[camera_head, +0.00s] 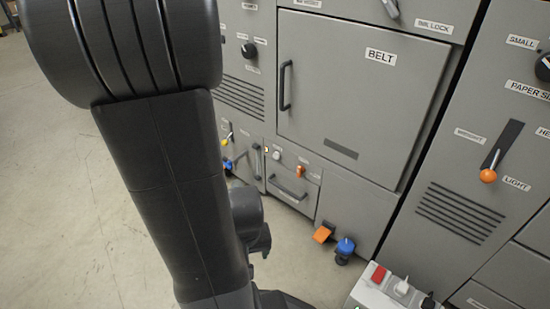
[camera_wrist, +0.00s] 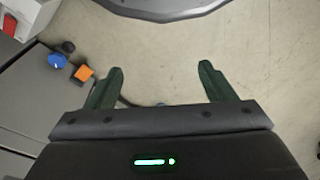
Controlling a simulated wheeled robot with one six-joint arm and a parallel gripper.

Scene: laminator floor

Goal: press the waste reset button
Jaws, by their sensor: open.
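My gripper (camera_wrist: 161,72) is open and empty in the wrist view, its two dark green fingers spread apart over bare floor. In the head view my arm hides most of it. A small pale round button or knob (camera_head: 277,155) sits on the low panel above a drawer, left of an orange switch (camera_head: 300,171). The labels there are too small to read, so I cannot tell which control is the waste reset button. My gripper is apart from these controls, and they do not show clearly in the wrist view.
The grey machine has a large BELT door (camera_head: 350,95) and a drawer (camera_head: 291,190) below it. An orange pedal (camera_head: 322,234) and a blue knob (camera_head: 345,246) stand low at its foot. A white box with a red switch (camera_head: 379,273) is at the bottom right. Floor at left is clear.

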